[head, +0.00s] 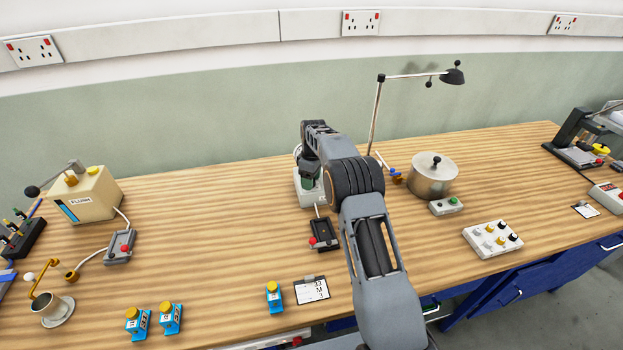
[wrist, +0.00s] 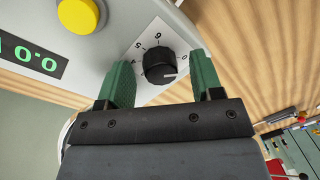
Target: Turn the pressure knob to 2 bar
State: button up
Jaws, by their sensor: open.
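The black ribbed pressure knob (wrist: 157,62) sits on a white dial plate (wrist: 140,90) with several numerals in the wrist view. Its white mark points towards the 0 at the right. My gripper (wrist: 161,60) is open, with one green finger on each side of the knob; I cannot tell whether they touch it. A display (wrist: 30,57) on the same pale housing shows green digits that look like 0.0. In the head view, my gripper (head: 308,178) is over the pale unit (head: 304,198), and my arm hides much of it and the knob.
A yellow button (wrist: 78,15) sits beside the display. A dark pendant box with a red knob (head: 322,236) lies just in front of the unit. A lamp (head: 376,110) and a lidded pot (head: 432,178) stand to the right. Bare wood lies to the left.

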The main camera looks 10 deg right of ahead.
jog(key=c, duration=0.9)
jog(key=m, duration=0.4)
jog(key=shift+m+b, duration=0.3)
jog(key=shift+b, duration=0.1)
jog(key=m, duration=0.4)
jog(key=shift+m+t+b, duration=0.3)
jog(key=shift+t, duration=0.1)
jog(key=m, duration=0.4)
jog(key=shift+s+m+t, duration=0.1)
jog(key=shift+m+t, duration=0.2)
jog(key=shift+m+b, duration=0.35)
jog(key=shift+m, duration=1.55)
